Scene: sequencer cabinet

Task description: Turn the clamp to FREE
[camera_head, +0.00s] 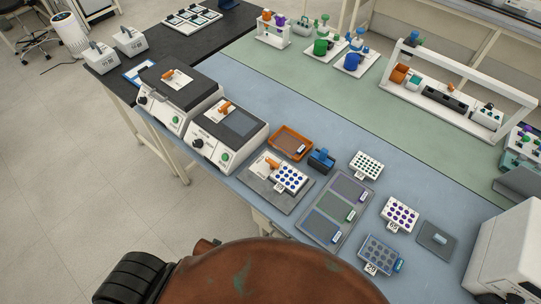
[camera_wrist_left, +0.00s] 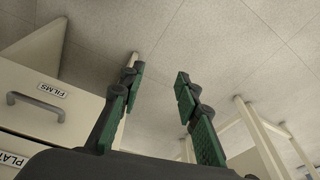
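No clamp label reading FREE can be made out. Orange levers show in the head view: one (camera_head: 272,164) on a grey board (camera_head: 258,190) beside a white plate with blue wells (camera_head: 290,177), one (camera_head: 225,107) on the right white instrument (camera_head: 205,147), and one (camera_head: 168,74) on the left white instrument (camera_head: 165,112). Which is the clamp, I cannot tell. My left gripper (camera_wrist_left: 158,74) shows only in the left wrist view. Its green-padded fingers are apart, with nothing between them, away from the bench-top items. My right gripper is in neither view.
An orange tray (camera_head: 291,142), a blue block (camera_head: 321,160) and a grey tray with coloured pads (camera_head: 312,222) crowd the blue bench. A white machine (camera_head: 508,262) stands at the right. The wrist view shows a drawer labelled FILMS (camera_wrist_left: 30,92), bench legs and open floor.

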